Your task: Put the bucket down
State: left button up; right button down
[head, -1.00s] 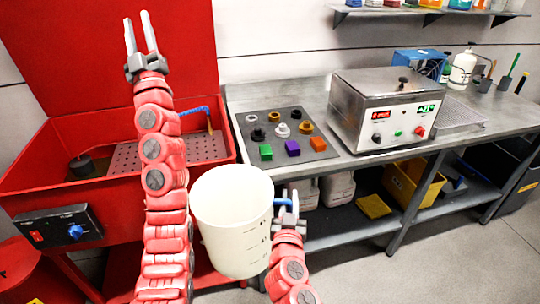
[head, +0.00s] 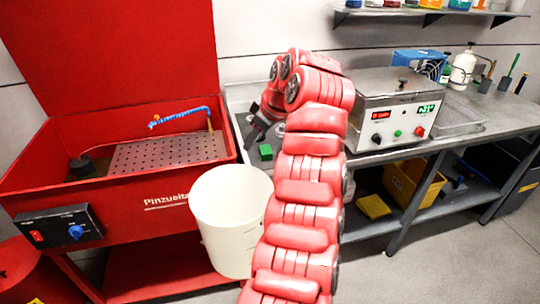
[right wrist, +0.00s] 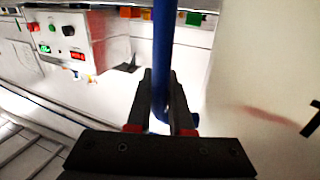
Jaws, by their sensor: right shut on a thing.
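The white bucket (head: 232,215) is upright in front of the red wash basin's right front corner. I cannot tell whether its base touches anything. My right gripper (right wrist: 160,115) is shut on the bucket's blue handle (right wrist: 163,60) in the right wrist view, with the pale bucket wall (right wrist: 265,80) close on the right.
The red basin (head: 80,200) with a perforated plate and a blue hose is at left. The steel bench (head: 385,155) carries a control box (head: 390,112). A yellow bin (head: 408,185) is on the lower shelf. Grey floor (head: 430,260) is clear at front right.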

aim_at(257, 182)
pick_arm(q)
jog(key=s+d+f+m+g+h, duration=0.1)
jog(key=s+d+f, duration=0.2)
jog(key=s+d, duration=0.1)
jog(key=shift+g, duration=0.3)
jog(key=x, duration=1.1)
jog(key=shift+w+f, duration=0.25)
jog(key=shift+w, duration=0.1)
grip_shut()
dwell(0.4)
pick_arm(e)
jog(key=c, duration=0.7)
grip_release()
jog(key=shift+c, duration=0.2)
